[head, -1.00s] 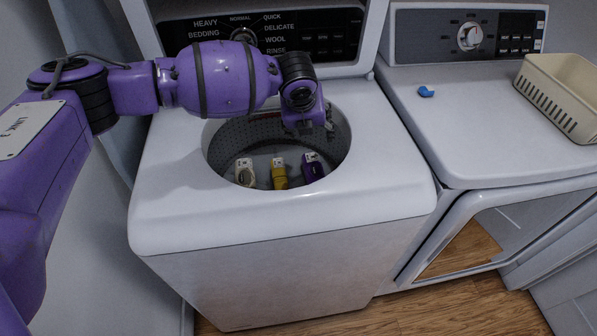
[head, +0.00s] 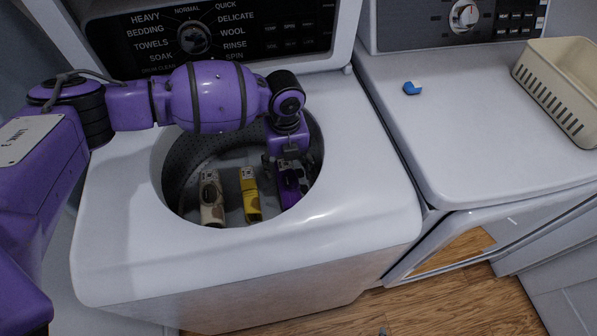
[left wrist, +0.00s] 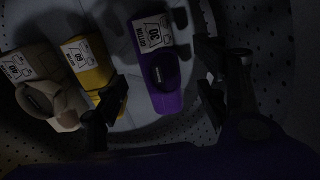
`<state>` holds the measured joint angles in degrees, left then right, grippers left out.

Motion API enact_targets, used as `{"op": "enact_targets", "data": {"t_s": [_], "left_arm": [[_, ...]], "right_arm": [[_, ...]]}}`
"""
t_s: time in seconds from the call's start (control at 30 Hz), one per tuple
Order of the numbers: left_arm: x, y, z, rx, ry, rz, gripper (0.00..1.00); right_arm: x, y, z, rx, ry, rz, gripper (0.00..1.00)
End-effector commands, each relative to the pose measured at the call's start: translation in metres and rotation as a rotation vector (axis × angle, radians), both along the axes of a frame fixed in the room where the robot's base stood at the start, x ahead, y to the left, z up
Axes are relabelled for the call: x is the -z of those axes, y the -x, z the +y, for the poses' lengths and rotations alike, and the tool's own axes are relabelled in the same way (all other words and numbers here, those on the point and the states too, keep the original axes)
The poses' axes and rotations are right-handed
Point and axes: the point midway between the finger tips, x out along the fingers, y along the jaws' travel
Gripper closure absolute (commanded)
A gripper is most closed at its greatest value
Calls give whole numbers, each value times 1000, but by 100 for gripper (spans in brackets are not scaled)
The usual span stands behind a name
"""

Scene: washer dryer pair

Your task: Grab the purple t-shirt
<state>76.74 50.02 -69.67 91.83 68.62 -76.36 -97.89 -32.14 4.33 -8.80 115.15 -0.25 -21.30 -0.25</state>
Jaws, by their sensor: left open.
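The purple t-shirt (head: 289,187) is folded into a narrow bundle inside the washer drum, the rightmost of three garments. In the left wrist view the purple t-shirt (left wrist: 162,72) has a white label reading 30 and lies between the two dark fingers. My left gripper (head: 288,165) reaches down into the drum, just above the t-shirt. In the left wrist view my left gripper (left wrist: 155,105) is open, fingers wide apart, with nothing between the tips that I can see held. Whether a finger touches the cloth cannot be told. My right gripper is not in view.
A yellow garment (head: 250,195) and a beige garment (head: 211,198) lie left of the t-shirt in the drum. The drum rim surrounds my left wrist. The white washer (head: 360,215) stands beside the dryer (head: 470,140), which carries a blue object (head: 411,89) and a beige basket (head: 557,92).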

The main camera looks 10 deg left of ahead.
Motion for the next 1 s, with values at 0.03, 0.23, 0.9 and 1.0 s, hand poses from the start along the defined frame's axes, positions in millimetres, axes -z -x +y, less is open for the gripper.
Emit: {"op": "enact_targets", "data": {"t_s": [0.03, 0.23, 0.9, 1.0], "left_arm": [[2, 1, 0, 0, -1, 1, 34], [21, 2, 0, -1, 0, 2, 34], [78, 11, -1, 0, 1, 0, 34], [78, 11, -1, 0, 0, 0, 42]], "right_arm": [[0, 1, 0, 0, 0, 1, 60], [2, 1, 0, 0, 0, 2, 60], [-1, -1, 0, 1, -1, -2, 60], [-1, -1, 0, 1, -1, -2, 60]]}}
